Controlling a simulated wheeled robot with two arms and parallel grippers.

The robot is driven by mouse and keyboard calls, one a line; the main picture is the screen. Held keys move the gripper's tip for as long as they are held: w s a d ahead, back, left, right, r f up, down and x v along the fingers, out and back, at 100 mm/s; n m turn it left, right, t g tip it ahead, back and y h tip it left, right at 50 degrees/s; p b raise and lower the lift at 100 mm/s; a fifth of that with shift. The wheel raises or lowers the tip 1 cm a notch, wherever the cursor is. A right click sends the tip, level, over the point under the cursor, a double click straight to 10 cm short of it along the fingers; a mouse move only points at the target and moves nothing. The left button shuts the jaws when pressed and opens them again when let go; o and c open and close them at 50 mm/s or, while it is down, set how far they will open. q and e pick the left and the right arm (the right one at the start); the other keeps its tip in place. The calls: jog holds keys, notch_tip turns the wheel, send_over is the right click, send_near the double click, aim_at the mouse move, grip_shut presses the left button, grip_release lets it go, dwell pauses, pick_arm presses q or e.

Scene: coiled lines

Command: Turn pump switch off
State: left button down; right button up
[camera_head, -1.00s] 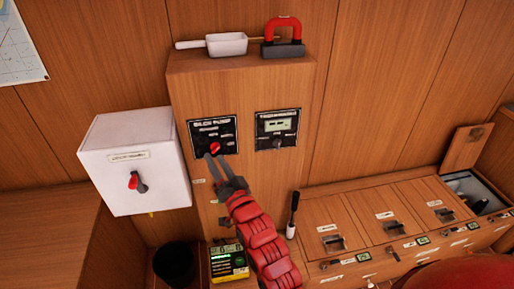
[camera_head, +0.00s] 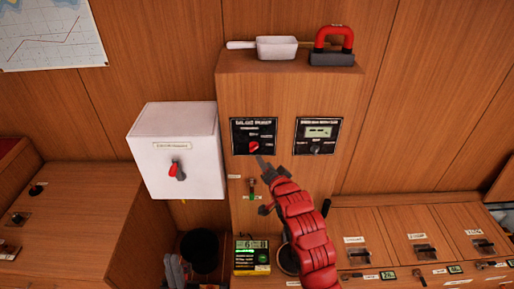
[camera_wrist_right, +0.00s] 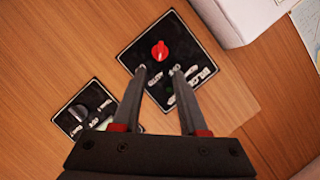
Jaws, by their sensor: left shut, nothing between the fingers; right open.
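The bilge pump panel (camera_head: 240,137) is a black plate with white lettering on the front of a wooden cabinet. Its red knob (camera_head: 253,147) sits low on the plate; it also shows in the right wrist view (camera_wrist_right: 159,51). My right gripper (camera_head: 262,164) is just below the knob. In the right wrist view its two fingers (camera_wrist_right: 160,72) are apart, with the knob beyond the tips and nothing between them. Whether a tip touches the panel I cannot tell.
A second black panel (camera_head: 317,136) with a display is right of the pump panel. A white box (camera_head: 176,137) with a red-and-black switch hangs left. A scoop (camera_head: 277,48) and red-handled tool (camera_head: 333,45) lie on top.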

aim_at(255, 149)
jog(key=p+x, duration=0.2)
jog(key=x, duration=0.7)
jog(key=shift+a+r+p, duration=0.1)
jog(key=shift+r+p, duration=0.1)
jog(key=shift+p, duration=0.2)
jog(key=shift+w+a+f, duration=0.15)
jog(key=shift+w+f, duration=0.15)
jog(key=shift+w, duration=0.3)
grip_shut()
